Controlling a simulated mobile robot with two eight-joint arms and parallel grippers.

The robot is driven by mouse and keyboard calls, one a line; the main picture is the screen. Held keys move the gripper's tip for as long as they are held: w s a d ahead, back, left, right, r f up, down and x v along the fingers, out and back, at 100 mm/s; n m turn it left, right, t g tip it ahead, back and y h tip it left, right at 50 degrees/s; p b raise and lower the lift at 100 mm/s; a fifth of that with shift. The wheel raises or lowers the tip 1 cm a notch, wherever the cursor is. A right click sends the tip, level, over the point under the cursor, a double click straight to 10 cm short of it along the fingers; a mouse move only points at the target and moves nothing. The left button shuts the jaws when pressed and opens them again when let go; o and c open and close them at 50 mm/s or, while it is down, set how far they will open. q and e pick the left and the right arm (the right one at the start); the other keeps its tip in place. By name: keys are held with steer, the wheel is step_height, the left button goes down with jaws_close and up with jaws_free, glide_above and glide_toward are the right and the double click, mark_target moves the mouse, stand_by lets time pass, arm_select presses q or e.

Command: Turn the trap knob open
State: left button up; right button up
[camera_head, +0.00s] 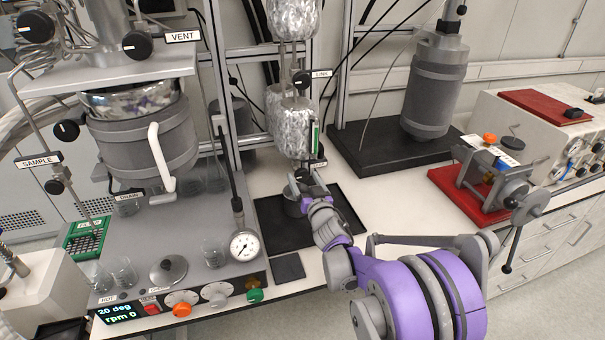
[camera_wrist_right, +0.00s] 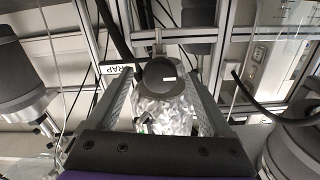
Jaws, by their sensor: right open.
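The trap knob (camera_wrist_right: 160,74) is a round dark knob with a small light mark on it. It shows in the right wrist view in front of a foil-wrapped vessel, beside a label (camera_wrist_right: 117,68) that is partly covered and reads "RAP". My right gripper (camera_wrist_right: 158,84) is open, with one finger on each side of the knob; I cannot tell whether they touch it. In the head view my right gripper (camera_head: 308,184) is below the foil-wrapped vessel (camera_head: 291,122) and hides most of the knob area. My left gripper is not in view.
A link knob (camera_head: 301,78) sits higher on the same line. A pressure gauge (camera_head: 244,246) is to the left. A red-based vice (camera_head: 480,190) stands at right; the white bench between is mostly clear.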

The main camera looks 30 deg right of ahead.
steer(key=shift+x, duration=0.85)
steer(key=shift+c, duration=0.2)
jaws_close()
